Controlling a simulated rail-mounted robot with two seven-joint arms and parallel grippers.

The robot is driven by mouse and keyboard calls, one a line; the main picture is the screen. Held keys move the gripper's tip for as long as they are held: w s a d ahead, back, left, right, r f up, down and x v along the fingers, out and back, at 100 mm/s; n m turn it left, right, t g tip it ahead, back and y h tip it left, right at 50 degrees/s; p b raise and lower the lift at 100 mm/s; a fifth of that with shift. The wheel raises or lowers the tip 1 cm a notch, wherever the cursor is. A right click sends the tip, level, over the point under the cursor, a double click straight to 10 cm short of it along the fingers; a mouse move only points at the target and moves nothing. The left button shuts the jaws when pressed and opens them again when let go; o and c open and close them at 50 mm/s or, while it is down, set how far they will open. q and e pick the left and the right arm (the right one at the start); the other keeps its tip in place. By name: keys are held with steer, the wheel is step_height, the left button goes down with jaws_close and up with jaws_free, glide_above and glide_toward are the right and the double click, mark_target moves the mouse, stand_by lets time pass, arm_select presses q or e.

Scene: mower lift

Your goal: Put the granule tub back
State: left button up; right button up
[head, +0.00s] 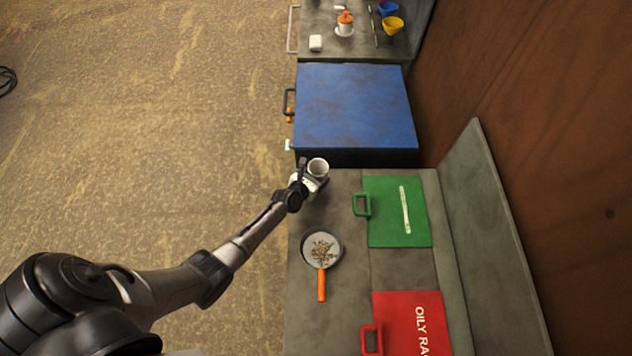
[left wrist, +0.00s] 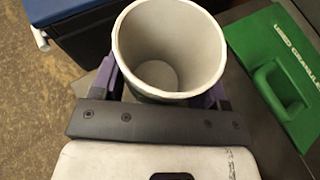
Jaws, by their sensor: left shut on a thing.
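The granule tub (head: 318,166) is a small round white tub with an open top. My left gripper (head: 311,180) is shut on it, at the near edge of the blue box on the grey bench. In the left wrist view the tub (left wrist: 168,50) stands upright between the two fingers, and its inside looks empty down to a grey floor. I cannot tell whether its base touches the bench. My right gripper is not in view.
A blue box (head: 355,105) with a side handle stands just beyond the tub. A pan (head: 321,246) with brown bits and an orange handle lies on the bench. A green lid (head: 385,212) and red lid (head: 415,325) have handles. Small items stand at the far end.

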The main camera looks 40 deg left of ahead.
arm_select(q)
steer(key=shift+f+b, duration=1.05)
steer(key=shift+f, duration=0.45)
steer(key=shift+f, duration=0.2)
steer(key=o, duration=1)
steer(key=shift+c, duration=0.2)
